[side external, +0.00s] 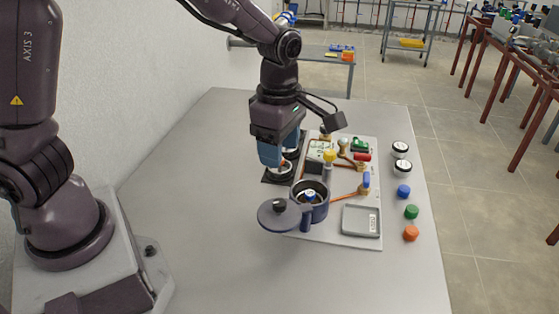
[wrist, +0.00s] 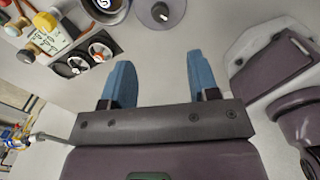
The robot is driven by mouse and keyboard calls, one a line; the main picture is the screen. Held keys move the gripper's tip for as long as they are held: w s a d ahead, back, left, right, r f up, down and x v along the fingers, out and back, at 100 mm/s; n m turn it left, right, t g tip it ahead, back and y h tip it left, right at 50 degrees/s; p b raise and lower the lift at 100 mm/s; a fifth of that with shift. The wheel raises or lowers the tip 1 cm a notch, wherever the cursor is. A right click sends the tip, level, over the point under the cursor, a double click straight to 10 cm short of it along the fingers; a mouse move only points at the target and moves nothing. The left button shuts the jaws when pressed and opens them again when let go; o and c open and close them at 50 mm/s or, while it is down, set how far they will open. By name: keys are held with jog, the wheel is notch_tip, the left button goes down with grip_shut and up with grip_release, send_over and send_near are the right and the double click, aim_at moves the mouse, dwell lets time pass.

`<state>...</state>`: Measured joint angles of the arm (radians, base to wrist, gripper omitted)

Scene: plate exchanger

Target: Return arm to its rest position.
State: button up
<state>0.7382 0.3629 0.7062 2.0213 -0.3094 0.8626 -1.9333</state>
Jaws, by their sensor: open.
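My gripper (side external: 282,155) hangs above the table behind the grey pot, its blue fingers pointing down. In the wrist view the two blue fingers (wrist: 155,80) stand well apart with only bare table between them, so it is open and empty. In the side view the fingers partly hide the dark block with round dials (side external: 289,153) behind them. The same dials (wrist: 90,57) show left of the fingers in the wrist view.
A grey pot (side external: 318,211) with a blue-capped item inside stands on a white board (side external: 335,230) with valves and a scale. Its round lid (side external: 279,216) sticks out to the left. Coloured caps (side external: 411,212) line the right edge. The table's left side (side external: 190,200) is clear.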

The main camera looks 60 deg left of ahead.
jog(key=shift+r, duration=0.1)
dwell(0.3)
jog(key=s+a+r+m+t, duration=0.2)
jog(key=s+r+m, duration=0.4)
jog(key=m, duration=0.6)
jog(key=s+a+r+m+t, duration=0.2)
jog(key=s+r+m+t, duration=0.1)
jog(key=s+r+m, duration=0.4)
jog(key=s+m, duration=0.2)
jog(key=m, duration=0.2)
jog(key=shift+s+a+m+t, duration=0.15)
jog(key=shift+a+m+t, duration=0.15)
jog(key=shift+m, duration=0.1)
